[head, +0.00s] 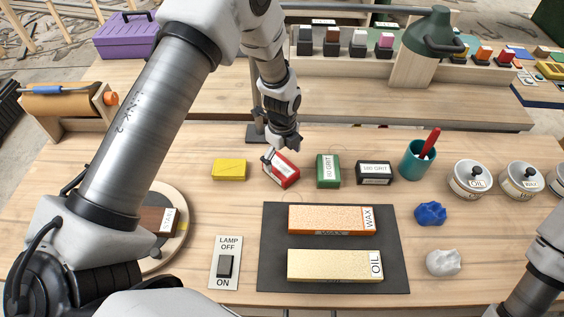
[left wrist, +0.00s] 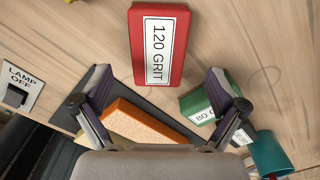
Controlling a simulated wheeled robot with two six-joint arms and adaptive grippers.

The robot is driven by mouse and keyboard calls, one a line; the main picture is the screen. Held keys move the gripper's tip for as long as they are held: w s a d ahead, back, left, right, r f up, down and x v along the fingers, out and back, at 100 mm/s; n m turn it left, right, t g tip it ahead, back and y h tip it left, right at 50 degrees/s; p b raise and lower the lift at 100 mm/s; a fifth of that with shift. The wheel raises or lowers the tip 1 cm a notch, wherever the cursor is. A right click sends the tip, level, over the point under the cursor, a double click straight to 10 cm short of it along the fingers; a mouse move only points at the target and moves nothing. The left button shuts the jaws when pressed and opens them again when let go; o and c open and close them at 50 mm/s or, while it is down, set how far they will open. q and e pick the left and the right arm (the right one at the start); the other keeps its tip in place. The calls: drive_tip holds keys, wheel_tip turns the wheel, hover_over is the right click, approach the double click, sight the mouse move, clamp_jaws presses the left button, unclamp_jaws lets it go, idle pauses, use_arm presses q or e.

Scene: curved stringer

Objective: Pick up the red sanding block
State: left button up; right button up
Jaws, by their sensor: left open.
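The red sanding block (head: 283,171) lies on the wooden table, with a white label reading 120 GRIT. In the left wrist view the red block (left wrist: 178,72) is ahead of the fingers, its near end between them in the picture. My left gripper (head: 272,153) is open and empty, just above and behind the block in the head view. In the left wrist view its two fingers (left wrist: 160,82) are spread apart. They hide a little of the block's far end in the head view. My right gripper is outside the view; only part of the right arm shows at lower right.
A yellow block (head: 229,170) lies left of the red one; a green block (head: 328,171) and a black block (head: 374,173) lie right. A dark mat (head: 271,270) with orange WAX and tan OIL blocks is in front. A teal cup (head: 416,163) stands further right.

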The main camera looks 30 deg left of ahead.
sight(281, 166)
use_arm(q)
drive_tip(key=shift+s+f+p, duration=0.2)
drive_tip(key=shift+f+p, duration=0.2)
drive_tip(key=shift+f, duration=0.2)
drive_tip(key=shift+s+f+p, duration=0.15)
drive_tip(key=shift+f+p, duration=0.25)
drive_tip(key=shift+f, duration=0.15)
drive_tip(key=f, duration=0.2)
drive_tip(key=w+f, duration=0.1)
drive_tip(key=shift+a+f, duration=0.2)
drive_tip(key=shift+a, duration=0.15)
drive_tip(key=shift+d+r, duration=0.1)
drive_tip(key=shift+s+d+r, duration=0.1)
drive_tip(key=shift+s+r, duration=0.05)
drive_tip(key=shift+s, duration=0.05)
drive_tip(key=c, duration=1.5)
drive_tip(key=shift+r, duration=0.25)
wheel_tip(281, 166, up, 9)
drive_tip(key=shift+f+b, duration=0.15)
drive_tip(key=shift+b, duration=1.05)
drive_tip(key=shift+r, duration=0.35)
drive_tip(key=o, duration=0.8)
drive_tip(key=shift+w, duration=0.1)
drive_tip(key=c, duration=0.4)
